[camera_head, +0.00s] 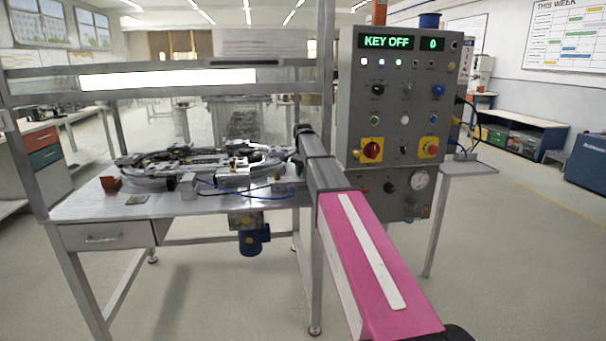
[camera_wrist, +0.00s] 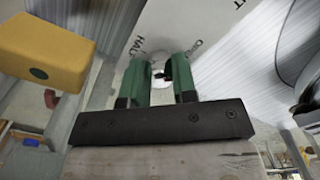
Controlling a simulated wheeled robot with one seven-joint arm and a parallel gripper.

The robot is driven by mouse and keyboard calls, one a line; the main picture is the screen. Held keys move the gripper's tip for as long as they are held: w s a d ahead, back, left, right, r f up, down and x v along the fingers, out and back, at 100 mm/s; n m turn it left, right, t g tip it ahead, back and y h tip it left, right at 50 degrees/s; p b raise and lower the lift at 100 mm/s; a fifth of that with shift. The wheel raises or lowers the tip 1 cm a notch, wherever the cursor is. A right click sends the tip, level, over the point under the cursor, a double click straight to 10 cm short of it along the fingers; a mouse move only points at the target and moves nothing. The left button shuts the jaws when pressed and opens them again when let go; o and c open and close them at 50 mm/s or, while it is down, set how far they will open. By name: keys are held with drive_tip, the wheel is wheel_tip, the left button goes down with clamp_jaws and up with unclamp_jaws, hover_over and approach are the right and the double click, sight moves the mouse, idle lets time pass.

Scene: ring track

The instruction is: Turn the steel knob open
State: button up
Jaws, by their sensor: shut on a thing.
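In the wrist view, my gripper (camera_wrist: 160,70) has two green fingers on a dark bar. They are shut on the small, pale steel knob (camera_wrist: 160,84), which shows only in part between them. The knob sits at a pale plate (camera_wrist: 178,28) with printed lettering around it, including "HALF". The fingers hide much of the knob, so I cannot tell how far it is turned. In the head view, my arm reaches forward to the right end of the ring track (camera_head: 210,165); the fingers and knob cannot be made out there.
A yellow block (camera_wrist: 42,50) is close on the left in the wrist view, and large shiny metal cylinders flank the plate. The grey control panel (camera_head: 402,100) reads "KEY OFF" and stands right of my arm. A metal frame post (camera_head: 325,75) rises beside my arm.

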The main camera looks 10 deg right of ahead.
drive_tip(key=shift+m, duration=0.5)
drive_tip(key=o, duration=0.9)
drive_tip(key=shift+r, duration=0.15)
wheel_tip(320, 180, up, 11)
drive_tip(key=shift+f, duration=0.2)
